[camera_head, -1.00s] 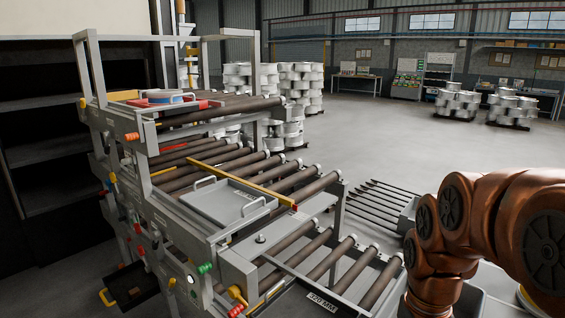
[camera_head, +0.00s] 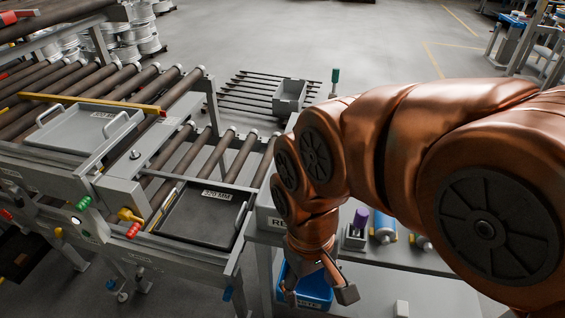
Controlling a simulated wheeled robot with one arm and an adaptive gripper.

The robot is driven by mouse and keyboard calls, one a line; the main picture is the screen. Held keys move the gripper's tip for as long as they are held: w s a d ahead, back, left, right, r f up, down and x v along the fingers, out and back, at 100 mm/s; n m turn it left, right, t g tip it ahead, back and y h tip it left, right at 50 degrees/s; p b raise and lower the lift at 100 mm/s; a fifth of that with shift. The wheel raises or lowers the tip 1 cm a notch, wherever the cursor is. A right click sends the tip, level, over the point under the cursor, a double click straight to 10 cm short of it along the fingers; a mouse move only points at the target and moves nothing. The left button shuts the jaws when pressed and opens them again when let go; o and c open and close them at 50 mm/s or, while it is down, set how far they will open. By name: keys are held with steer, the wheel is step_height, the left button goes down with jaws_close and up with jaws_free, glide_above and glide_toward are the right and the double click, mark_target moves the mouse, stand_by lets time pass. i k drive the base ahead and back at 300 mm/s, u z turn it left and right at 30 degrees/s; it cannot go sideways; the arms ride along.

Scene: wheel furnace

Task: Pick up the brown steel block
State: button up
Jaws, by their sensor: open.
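I cannot make out a brown steel block in this view; my copper-coloured arm covers much of the right side. My gripper (camera_head: 318,292) hangs at the lower middle, pointing down, with its fingers apart and nothing visible between them. Behind and below it is a blue bin (camera_head: 318,303) with a partly hidden label. The gripper hides part of this bin, and its contents cannot be seen.
A roller conveyor (camera_head: 130,85) with a black tray (camera_head: 200,218) and a grey tray (camera_head: 85,128) stands left.

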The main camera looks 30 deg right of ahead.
mark_target(23, 258)
steer(key=u, duration=2)
steer(key=i, duration=1.7)
steer(key=u, duration=0.3)
steer(key=i, duration=1.9)
steer(key=z, duration=0.9)
steer(key=i, duration=0.75)
steer(key=z, duration=0.3)
